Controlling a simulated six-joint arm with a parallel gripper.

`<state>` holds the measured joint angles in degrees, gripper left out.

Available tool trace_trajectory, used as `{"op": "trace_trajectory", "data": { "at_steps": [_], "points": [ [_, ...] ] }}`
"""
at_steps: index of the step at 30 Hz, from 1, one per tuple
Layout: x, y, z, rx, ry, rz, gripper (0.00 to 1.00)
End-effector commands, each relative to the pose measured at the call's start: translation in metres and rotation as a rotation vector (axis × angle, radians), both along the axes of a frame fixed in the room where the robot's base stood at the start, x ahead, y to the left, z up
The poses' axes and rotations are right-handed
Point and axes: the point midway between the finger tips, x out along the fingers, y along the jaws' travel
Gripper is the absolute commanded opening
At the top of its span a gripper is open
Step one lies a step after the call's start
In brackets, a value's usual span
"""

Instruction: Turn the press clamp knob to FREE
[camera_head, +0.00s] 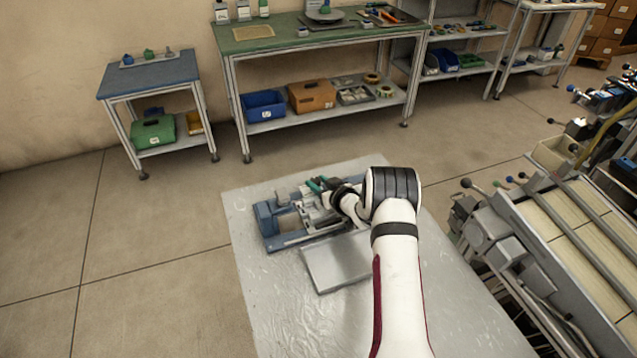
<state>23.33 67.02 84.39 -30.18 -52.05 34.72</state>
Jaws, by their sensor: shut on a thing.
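The press (270,224), a blue and grey metal device, lies on the light metal table in the middle of the camera_head view. My gripper (318,186) is over the back right part of the press, with small green parts showing at its dark fingers. It is shut on what appears to be the press clamp knob. The knob is too small and too covered by the fingers to make out its setting or any FREE marking. My arm comes in from the lower right and hides the right side of the press.
A flat grey plate (335,262) lies in front of the press on the metal table (262,315). A roller machine (560,235) stands close on the right. A green-topped workbench (300,40) and a small blue-topped table (150,75) stand behind. The floor at left is clear.

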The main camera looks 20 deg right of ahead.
Motion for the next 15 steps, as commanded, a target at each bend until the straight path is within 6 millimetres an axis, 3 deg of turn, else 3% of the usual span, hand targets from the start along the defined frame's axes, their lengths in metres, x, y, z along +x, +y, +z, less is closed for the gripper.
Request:
{"op": "trace_trajectory", "data": {
  "at_steps": [7,15],
  "points": [
    [0.0015,-0.0022,0.0013,-0.001,-0.006,0.038,0.0],
    [0.0041,-0.0066,0.0014,-0.001,-0.01,0.32,0.0]
  ]
}}
